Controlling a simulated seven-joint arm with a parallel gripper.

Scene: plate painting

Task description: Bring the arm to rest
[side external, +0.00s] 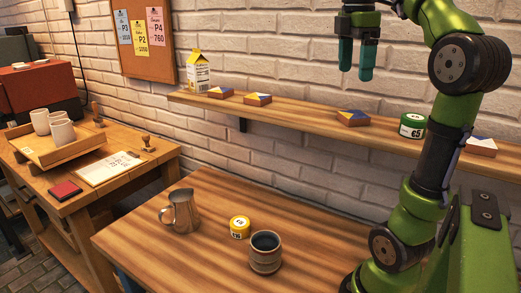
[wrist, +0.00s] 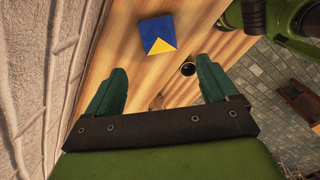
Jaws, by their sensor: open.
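My gripper (side external: 356,72) hangs high above the wooden shelf (side external: 305,114) in the side view, with its two green fingers pointing down. The fingers are apart and nothing is between them. In the wrist view my gripper (wrist: 161,68) also shows spread and empty. Beyond the fingertips a blue and yellow tile (wrist: 156,35) lies on the shelf, clear of the fingers. A small dark round opening (wrist: 188,69), apparently the mug, shows lower down between the fingers.
Several patterned tiles (side external: 353,118), a milk carton (side external: 198,72) and a green tin (side external: 412,126) stand on the shelf. The table holds a metal pitcher (side external: 182,212), a yellow tin (side external: 240,227) and a mug (side external: 265,257). The brick wall (side external: 270,50) is close behind.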

